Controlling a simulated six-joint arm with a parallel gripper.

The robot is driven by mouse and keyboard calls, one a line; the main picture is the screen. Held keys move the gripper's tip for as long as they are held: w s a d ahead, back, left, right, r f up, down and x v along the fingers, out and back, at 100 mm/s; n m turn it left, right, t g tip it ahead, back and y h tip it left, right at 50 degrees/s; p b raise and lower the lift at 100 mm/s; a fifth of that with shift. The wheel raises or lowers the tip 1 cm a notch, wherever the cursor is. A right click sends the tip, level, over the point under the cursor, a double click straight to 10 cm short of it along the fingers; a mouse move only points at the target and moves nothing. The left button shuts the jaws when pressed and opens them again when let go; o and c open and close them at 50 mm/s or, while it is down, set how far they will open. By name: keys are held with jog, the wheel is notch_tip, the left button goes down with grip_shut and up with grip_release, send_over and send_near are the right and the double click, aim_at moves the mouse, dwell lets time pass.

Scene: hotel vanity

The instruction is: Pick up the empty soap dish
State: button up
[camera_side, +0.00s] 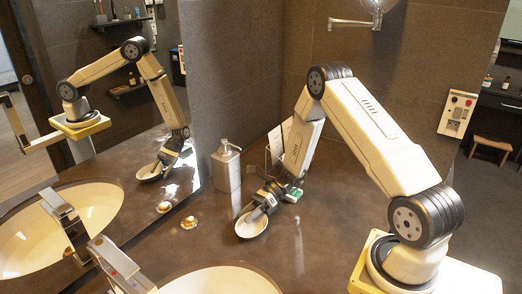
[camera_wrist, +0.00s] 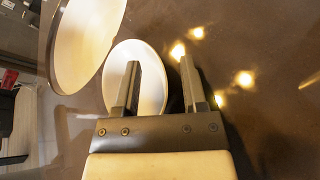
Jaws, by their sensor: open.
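The soap dish is a shallow white round dish, with nothing seen in it. In the side view the dish (camera_side: 250,228) lies on the dark counter, under the end of my gripper (camera_side: 262,206). In the wrist view the dish (camera_wrist: 150,82) is behind the left finger of my gripper (camera_wrist: 160,62). The left finger overlaps the dish's inside, and the right finger is outside its right rim, over bare counter. That rim shows between the two open fingers. I cannot tell whether the fingertips touch the dish. The jaws hold nothing.
A metal soap dispenser (camera_side: 227,168) stands behind the dish to the left. A small green item (camera_side: 293,194) lies just right of my gripper. A white sink (camera_side: 222,281) is in front, with a faucet (camera_side: 120,266). A mirror (camera_side: 110,120) covers the left wall.

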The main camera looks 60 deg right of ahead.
aim_at(262, 228)
jog(key=shift+c, duration=0.2)
grip_shut()
jog(key=shift+r, duration=0.2)
jog(key=shift+r, duration=0.8)
jog(key=s+a+r, duration=0.1)
jog(key=s+r, duration=1)
jog(key=s, duration=0.3)
jog(key=shift+a, duration=0.25)
